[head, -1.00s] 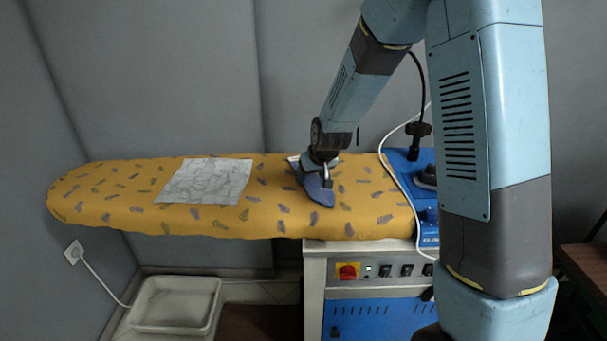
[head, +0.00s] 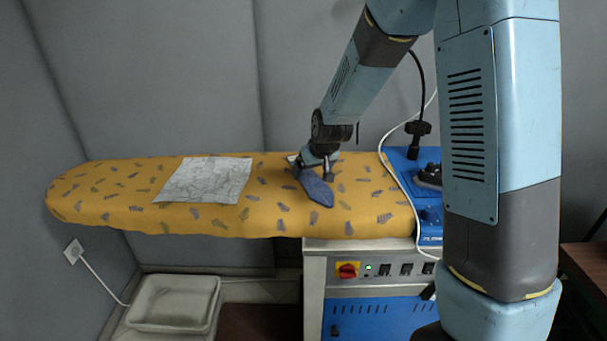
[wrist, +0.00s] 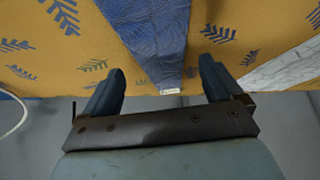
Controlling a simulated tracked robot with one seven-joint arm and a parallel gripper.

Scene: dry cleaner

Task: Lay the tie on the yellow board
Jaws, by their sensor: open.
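The blue tie (head: 315,188) lies on the yellow board (head: 270,208), right of its middle. In the wrist view the blue tie (wrist: 150,35) runs across the patterned yellow board (wrist: 225,55), with a small white tag at its narrow end. My gripper (head: 318,165) is over the tie's far end in the head view. In the wrist view my gripper (wrist: 160,88) is open, its two fingers apart on either side of the tie's narrow end, with nothing clamped between them.
A white marbled cloth (head: 205,181) lies on the board left of the tie. A blue iron stand with an iron (head: 428,176) and a white cord (head: 386,160) is at the board's right end. A white tray (head: 175,303) is low at the left.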

